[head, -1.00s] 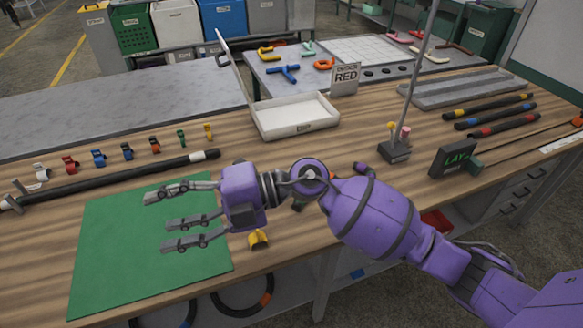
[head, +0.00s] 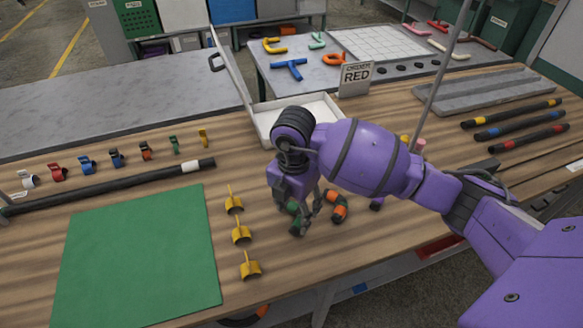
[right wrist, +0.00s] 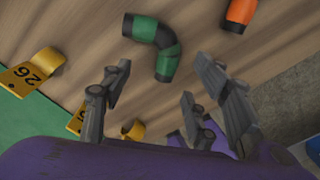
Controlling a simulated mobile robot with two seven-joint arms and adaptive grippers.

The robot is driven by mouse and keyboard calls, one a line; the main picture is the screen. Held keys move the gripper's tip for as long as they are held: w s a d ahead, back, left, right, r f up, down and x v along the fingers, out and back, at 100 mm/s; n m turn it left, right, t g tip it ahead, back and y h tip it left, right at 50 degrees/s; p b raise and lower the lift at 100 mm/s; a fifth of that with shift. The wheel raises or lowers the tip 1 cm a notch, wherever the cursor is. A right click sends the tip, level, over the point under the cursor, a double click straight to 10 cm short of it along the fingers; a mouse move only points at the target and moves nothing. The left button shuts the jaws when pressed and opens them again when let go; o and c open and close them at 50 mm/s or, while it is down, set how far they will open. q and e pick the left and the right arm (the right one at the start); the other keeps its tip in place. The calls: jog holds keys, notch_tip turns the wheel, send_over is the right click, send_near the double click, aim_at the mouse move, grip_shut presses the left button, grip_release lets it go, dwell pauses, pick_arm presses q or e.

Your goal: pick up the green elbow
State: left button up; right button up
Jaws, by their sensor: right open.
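The green elbow (right wrist: 157,42), a short bent pipe with dark bands, lies on the wooden bench in the right wrist view, just past my fingertips. In the head view it is mostly hidden behind my right gripper (head: 302,214), with a little green (head: 293,208) showing. My right gripper points down over it. Its fingers (right wrist: 162,82) are spread and empty in the right wrist view, and I see no contact with the elbow. My left gripper is in neither view.
An orange elbow (head: 338,206) lies close to the right of the green one. Several yellow clips (head: 241,235) stand to the left, beside a green mat (head: 140,255). A white open box (head: 268,122) is behind my gripper.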

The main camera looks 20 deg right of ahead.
aim_at(296, 222)
jog(key=f, duration=0.4)
jog(key=shift+s+d+f, duration=0.1)
jog(key=shift+s+f, duration=0.1)
jog(key=shift+f, duration=0.15)
grip_shut()
